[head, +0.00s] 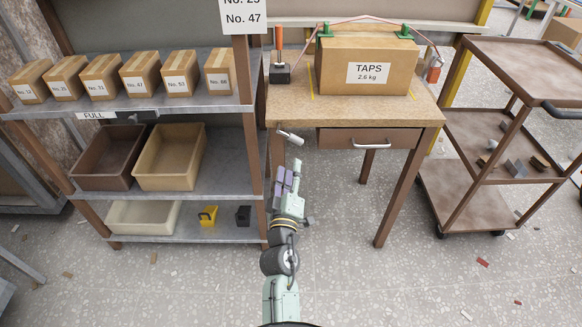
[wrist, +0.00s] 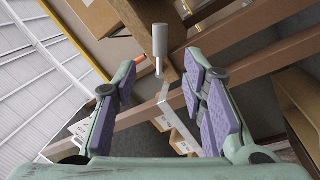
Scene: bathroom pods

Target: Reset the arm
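My gripper (head: 288,170) has purple finger pads and is in front of the gap between the shelf rack and the workbench, below bench-top height. In the wrist view my gripper (wrist: 161,78) is open, its two fingers spread apart with nothing held between the pads. A pale grey cylindrical handle (wrist: 160,42) on a thin metal shaft shows ahead of the fingertips, apart from them. It also shows as a pale grey handle (head: 291,137) by the bench's left front corner in the head view. What it is fixed to is hard to tell.
The workbench (head: 290,102) carries a TAPS carton (head: 368,62) and an orange-handled tool (head: 279,58). The shelf rack (head: 222,174) at left holds numbered boxes and bins. A brown trolley (head: 468,185) stands at right. Floor in front is mostly clear, with small scraps.

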